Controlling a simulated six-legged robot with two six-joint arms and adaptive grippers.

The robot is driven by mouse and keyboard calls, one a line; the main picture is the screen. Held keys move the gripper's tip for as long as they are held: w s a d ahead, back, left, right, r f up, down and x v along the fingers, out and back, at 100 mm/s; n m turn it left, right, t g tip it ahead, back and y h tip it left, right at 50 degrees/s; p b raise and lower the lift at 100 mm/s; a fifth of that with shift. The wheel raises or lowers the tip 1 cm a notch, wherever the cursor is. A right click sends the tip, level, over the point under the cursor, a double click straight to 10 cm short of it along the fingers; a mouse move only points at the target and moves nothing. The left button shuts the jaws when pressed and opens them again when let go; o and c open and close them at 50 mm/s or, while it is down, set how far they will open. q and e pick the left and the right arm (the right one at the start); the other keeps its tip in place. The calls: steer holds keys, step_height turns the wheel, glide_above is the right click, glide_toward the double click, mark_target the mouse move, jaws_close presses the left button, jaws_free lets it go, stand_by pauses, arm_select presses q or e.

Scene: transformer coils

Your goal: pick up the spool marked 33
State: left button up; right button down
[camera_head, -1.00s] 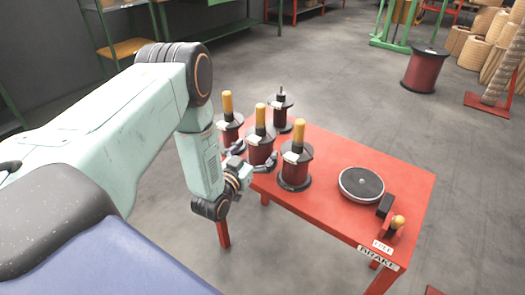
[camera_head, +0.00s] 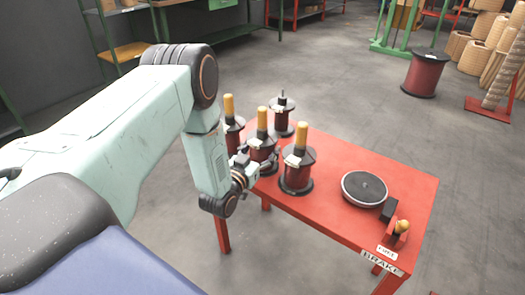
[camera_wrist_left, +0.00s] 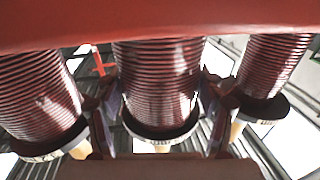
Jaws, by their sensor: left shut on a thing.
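Several dark red wire spools with black flanges stand on the red table (camera_head: 335,226). The middle spool (camera_head: 262,151), with a yellow-topped post, is in the grasp of my left gripper (camera_head: 257,166). The left wrist view shows this spool (camera_wrist_left: 160,75) between the two fingers of the gripper (camera_wrist_left: 163,108), with a finger at each side. The spool is upright and looks to rest on the table among the others. Number marks are too small or blurred to read, so I cannot tell which spool is 33. My right gripper is not in view.
A front spool (camera_head: 297,170), a left spool (camera_head: 232,135) and a back spool (camera_head: 282,118) stand close around the held one. A round black turntable (camera_head: 364,189) and a brake lever (camera_head: 399,232) are at the table's right. A large spool (camera_head: 425,74) stands on the floor behind.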

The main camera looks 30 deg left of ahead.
arm_select(q)
steer(key=shift+r, duration=0.1)
steer(key=c, duration=0.8)
steer(key=shift+w, duration=0.1)
